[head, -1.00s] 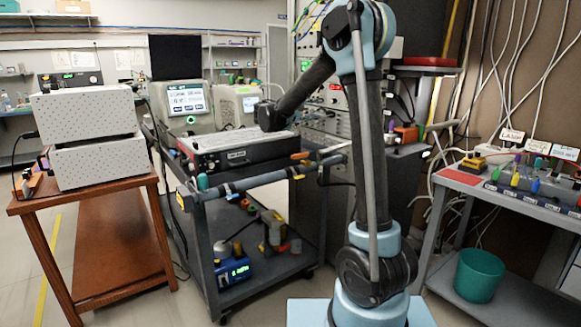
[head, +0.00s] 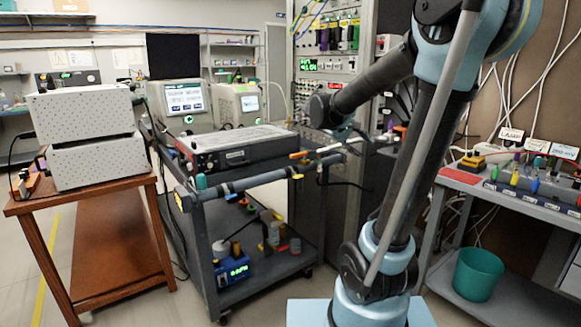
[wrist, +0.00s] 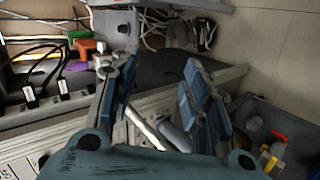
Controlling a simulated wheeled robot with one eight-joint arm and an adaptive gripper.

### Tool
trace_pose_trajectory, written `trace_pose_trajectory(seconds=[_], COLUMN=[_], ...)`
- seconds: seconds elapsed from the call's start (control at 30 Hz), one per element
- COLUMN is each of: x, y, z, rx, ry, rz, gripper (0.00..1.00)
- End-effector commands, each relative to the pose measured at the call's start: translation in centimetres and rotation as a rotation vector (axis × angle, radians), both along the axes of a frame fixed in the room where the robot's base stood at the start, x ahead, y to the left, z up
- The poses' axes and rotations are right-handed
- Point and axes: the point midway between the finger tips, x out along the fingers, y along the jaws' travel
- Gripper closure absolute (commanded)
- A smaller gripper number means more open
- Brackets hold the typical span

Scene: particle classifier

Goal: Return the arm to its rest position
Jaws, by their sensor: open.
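My arm rises from its light blue base at the right of the head view, with its upper part cut off by the top edge. The forearm slopes down to the left. My gripper (head: 360,132) hangs at its end, just right of the black instrument on the cart, and looks apart from it. In the wrist view my gripper (wrist: 160,78) shows two blue-padded fingers spread apart, with nothing between them. Below the fingers are a panel front and a grey cart edge.
The grey cart (head: 255,185) carries the black instrument (head: 235,147) and two screened units. A tall equipment rack (head: 345,190) stands close behind my gripper. A wooden table (head: 95,192) is at left. A grey bench (head: 455,180) with a teal bin (head: 478,273) is at right.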

Motion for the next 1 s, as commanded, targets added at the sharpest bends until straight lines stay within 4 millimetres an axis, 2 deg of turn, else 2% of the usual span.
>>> trace_pose_trajectory(seconds=[0.03,0.17,0.43,0.8,1.0], x=[-1.8,-5.9,-14.2,-23.9,-27.1], y=[-0.6,-1.1,-0.7,2.7,4.9], z=[-0.8,-3.2,-8.3,-15.6,-18.5], rx=[0.039,0.15,0.382,0.705,0.845], ry=[0.009,0.032,0.066,0.088,0.089], rz=[-0.016,-0.051,-0.124,-0.223,-0.263], gripper=[0.57,0.57,0.57,0.57,0.57])
